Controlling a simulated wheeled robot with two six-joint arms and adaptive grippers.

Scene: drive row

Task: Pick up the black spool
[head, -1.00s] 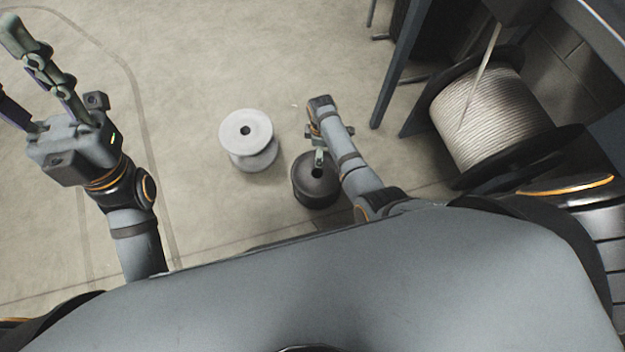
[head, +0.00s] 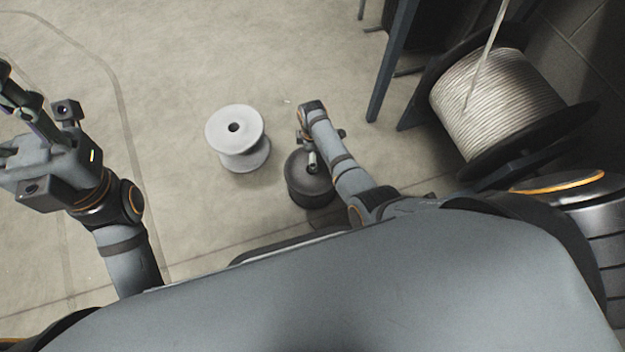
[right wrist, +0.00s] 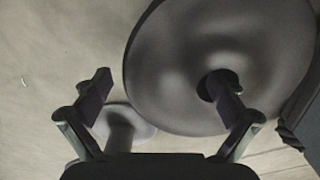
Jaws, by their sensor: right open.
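The black spool (head: 312,192) stands upright on the floor, right of centre in the head view, partly hidden by my right arm. In the right wrist view its round top flange (right wrist: 165,65) fills the upper middle. My right gripper (head: 312,160) is over it, open and empty; it also shows in the right wrist view (right wrist: 165,84). One finger overlaps the flange's centre hole; the other is outside the rim. I cannot tell whether the first finger is inside the hole. My left gripper (head: 12,118) is open at the far left, away from the spools, partly cut off.
A white spool (head: 238,128) stands on the floor left of the black one. A large cable reel (head: 490,110) and a dark stand leg (head: 392,70) are at the right. A smaller grey disc (right wrist: 125,122) shows low in the right wrist view. The left floor is clear.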

